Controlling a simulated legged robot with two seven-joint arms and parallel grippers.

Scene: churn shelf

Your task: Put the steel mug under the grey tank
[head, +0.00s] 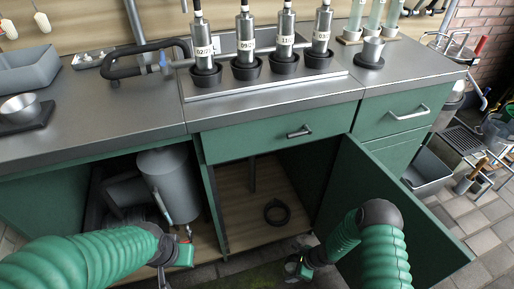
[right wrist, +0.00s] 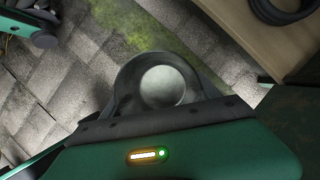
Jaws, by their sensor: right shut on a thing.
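The grey tank (head: 172,183) is upright in the open bay under the counter at left, with a thin pipe on its front. My right gripper (head: 296,268) is low in front of the open cupboard, right of the tank and apart from it. In the right wrist view it is shut on a round, pale metal thing (right wrist: 165,86) that looks like the steel mug, seen end on. My fingers partly hide it, and it cannot be made out in the head view. My left gripper (head: 178,257) is just in front of the tank; its jaws are unclear.
An open green door (head: 390,215) stands right of my right arm. A black hose coil (head: 277,212) lies on the cupboard floor. A divider (head: 209,205) separates the cupboard from the tank's bay. Steel cylinders (head: 245,35) and a small steel cup (head: 373,49) stand on the counter.

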